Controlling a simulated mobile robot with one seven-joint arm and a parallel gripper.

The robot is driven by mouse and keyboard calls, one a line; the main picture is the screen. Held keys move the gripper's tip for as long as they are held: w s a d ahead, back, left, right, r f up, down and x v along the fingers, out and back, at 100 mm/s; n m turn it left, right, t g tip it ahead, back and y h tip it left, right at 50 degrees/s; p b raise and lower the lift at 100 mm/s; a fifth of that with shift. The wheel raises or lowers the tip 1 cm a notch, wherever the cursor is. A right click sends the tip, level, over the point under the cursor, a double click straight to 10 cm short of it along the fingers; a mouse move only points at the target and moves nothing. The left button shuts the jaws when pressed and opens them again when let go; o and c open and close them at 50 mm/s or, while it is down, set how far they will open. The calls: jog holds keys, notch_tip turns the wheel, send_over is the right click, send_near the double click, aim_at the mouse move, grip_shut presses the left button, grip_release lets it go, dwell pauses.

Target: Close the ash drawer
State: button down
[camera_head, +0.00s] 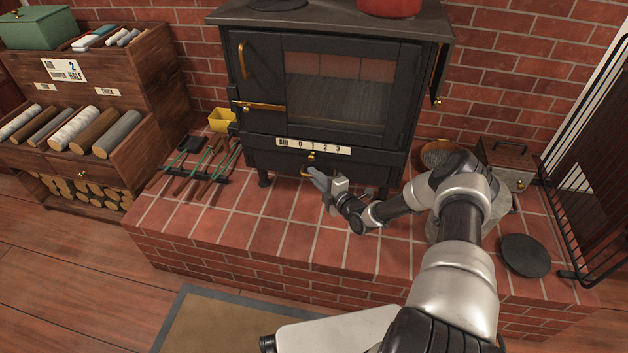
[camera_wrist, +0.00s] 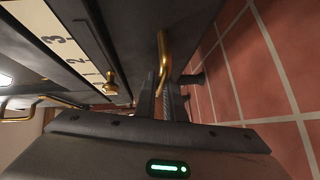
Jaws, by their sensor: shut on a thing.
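The black stove (camera_head: 318,75) stands on the brick hearth. Its ash drawer (camera_head: 270,163) is the low dark front under the white air scale (camera_head: 312,146). My gripper (camera_head: 320,178) is low at the drawer front, partly hiding it. In the wrist view, the drawer's brass handle (camera_wrist: 163,55) runs between the narrow fingers of my gripper (camera_wrist: 160,90), which are shut on it. The drawer front (camera_wrist: 195,18) is beyond them. I cannot tell how far out the drawer is.
The brass air knob (camera_head: 311,155) is just above my gripper. Fire tools (camera_head: 205,165) lie at the left on the hearth (camera_head: 250,215). A metal box (camera_head: 505,160), a dark round plate (camera_head: 525,255) and a black fire screen (camera_head: 600,200) are at the right. The front hearth tiles are clear.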

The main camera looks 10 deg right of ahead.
jog(key=c, duration=2.1)
grip_release()
jog(key=shift+w+d+r, duration=0.15)
jog(key=shift+w+d, duration=0.1)
jog(key=shift+w, duration=0.05)
jog(key=shift+s, duration=0.1)
jog(key=p+v, duration=0.2)
jog(key=v, duration=0.6)
jog(key=p+v, duration=0.2)
jog(key=v, duration=0.7)
jog(key=shift+s+f, duration=0.2)
jog(key=shift+s, duration=0.05)
